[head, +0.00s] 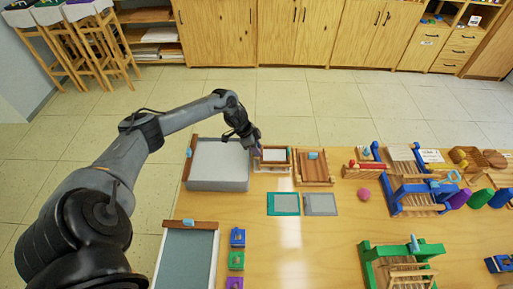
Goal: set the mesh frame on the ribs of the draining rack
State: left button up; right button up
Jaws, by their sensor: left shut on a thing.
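My left gripper (256,150) is beside the left edge of a small wooden-edged mesh frame (274,163) with a pale middle, just right of the grey tub. It is shut on the frame; the fingertips are small and partly hidden. I cannot tell how high the frame is above the table. The wooden draining rack (314,174), with ribs and a blue tab at its back, stands directly right of the frame. No frame lies on its ribs. My right gripper is not in view.
A grey water tub (217,185) stands left of the frame. A teal panel (284,204) and a grey panel (320,204) lie in front. A pink ball (364,194) and a blue-framed stand (416,196) are to the right. The front middle of the table (300,255) is clear.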

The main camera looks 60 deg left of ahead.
pick_arm(q)
jog(key=shift+f, duration=0.4)
dwell(0.3)
jog(key=o, duration=1.1)
jog(key=shift+o, duration=0.2)
jog(key=p+v, duration=0.2)
jog(key=v, duration=0.8)
jog(key=shift+r, duration=0.4)
jog(key=shift+a, duration=0.1)
